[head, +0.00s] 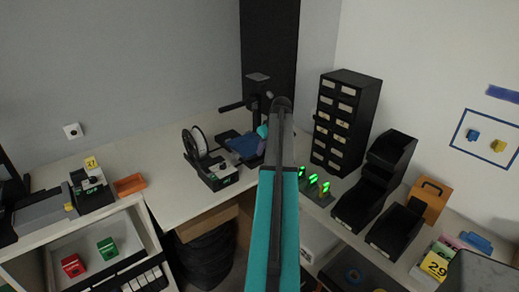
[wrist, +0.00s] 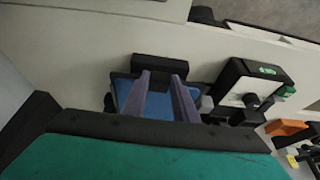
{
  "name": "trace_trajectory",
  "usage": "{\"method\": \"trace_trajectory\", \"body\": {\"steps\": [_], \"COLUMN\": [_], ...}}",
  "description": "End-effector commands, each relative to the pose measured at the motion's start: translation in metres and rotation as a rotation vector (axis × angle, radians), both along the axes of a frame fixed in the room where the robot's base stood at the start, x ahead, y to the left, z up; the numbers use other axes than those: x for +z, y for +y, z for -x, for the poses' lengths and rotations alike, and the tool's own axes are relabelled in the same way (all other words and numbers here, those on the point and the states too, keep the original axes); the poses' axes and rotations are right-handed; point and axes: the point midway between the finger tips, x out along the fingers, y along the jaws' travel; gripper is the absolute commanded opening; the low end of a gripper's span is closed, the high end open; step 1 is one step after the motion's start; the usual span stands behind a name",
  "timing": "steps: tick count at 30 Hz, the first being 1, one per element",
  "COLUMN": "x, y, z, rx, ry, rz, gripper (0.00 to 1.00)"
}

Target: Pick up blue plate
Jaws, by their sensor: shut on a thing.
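The blue plate (head: 243,144) is at the back of the bench, beside the black stand in the head view. In the wrist view the blue plate (wrist: 160,104) lies between and beneath two purple fingers, in a dark surround. My gripper (wrist: 161,78) is shut on the plate, with one finger on either side of its visible middle. In the head view my gripper (head: 262,133) is mostly hidden behind my own arm, so the exact contact cannot be seen there.
A spool holder (head: 220,174) stands close left of the plate. A black stand with a lever (head: 258,92) rises behind. A tall drawer cabinet (head: 342,120), green-lit displays (head: 316,184) and black bins (head: 362,203) stand to the right.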

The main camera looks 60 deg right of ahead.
Motion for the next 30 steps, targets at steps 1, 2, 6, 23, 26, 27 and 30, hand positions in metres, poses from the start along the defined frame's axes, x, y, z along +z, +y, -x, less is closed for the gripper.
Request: {"method": "trace_trajectory", "body": {"steps": [1,2,6,23,26,27,30], "x": [0.001,0.002,0.006,0.035,0.035,0.036,0.037], "y": [0.0,0.0,0.0,0.012,0.02,0.024,0.035], "z": [0.0,0.0,0.0,0.007,0.011,0.013,0.02], "rx": [0.0,0.0,0.0,0.0,-0.001,-0.001,-0.001], "ry": [-0.001,-0.001,-0.002,-0.001,-0.001,-0.002,-0.002], "rz": [0.0,0.0,0.001,0.0,0.0,0.0,0.001], "gripper": [0.0,0.0,0.0,0.0,0.0,0.0,0.0]}}
